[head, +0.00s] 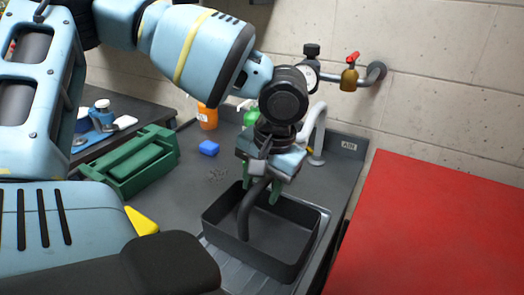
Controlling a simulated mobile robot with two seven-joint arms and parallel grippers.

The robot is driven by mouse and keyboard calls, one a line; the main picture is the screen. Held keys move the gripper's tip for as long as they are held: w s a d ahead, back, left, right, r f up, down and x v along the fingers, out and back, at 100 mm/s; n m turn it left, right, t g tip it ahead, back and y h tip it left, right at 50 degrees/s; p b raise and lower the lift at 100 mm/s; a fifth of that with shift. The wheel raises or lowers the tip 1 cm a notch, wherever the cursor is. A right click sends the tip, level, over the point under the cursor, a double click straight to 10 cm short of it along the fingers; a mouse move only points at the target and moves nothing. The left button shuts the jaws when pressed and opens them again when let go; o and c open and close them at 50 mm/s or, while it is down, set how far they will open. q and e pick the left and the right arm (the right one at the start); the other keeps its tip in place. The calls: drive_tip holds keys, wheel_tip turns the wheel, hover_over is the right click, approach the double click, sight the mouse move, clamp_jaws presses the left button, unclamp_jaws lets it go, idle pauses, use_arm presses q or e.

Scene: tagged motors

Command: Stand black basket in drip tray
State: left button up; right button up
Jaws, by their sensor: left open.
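The black basket (257,262) is a dark rectangular bin with an arched handle (244,216) across its middle. It sits upright over a grey metal surface with ribs (222,262), which looks like the drip tray. Only the ribbed near-left part and the rim at the right show; the basket hides the rest, and its underside cannot be seen. My left gripper (262,192) points down at the top of the handle, its green fingers open on either side of it. Contact with the handle cannot be made out. My right gripper is not in view.
An orange cup (207,118) and a pale tap (319,132) stand behind. A pipe with a red-handled valve (350,76) juts from the wall. A red surface (430,230) fills the right.

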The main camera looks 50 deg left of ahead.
use_arm(q)
wheel_tip(320, 180, up, 8)
drive_tip(key=d, duration=0.1)
drive_tip(key=shift+w+d, duration=0.2)
drive_tip(key=shift+w, duration=0.05)
drive_tip(key=shift+s+f, duration=0.1)
drive_tip(key=shift+f, duration=0.1)
idle(0.3)
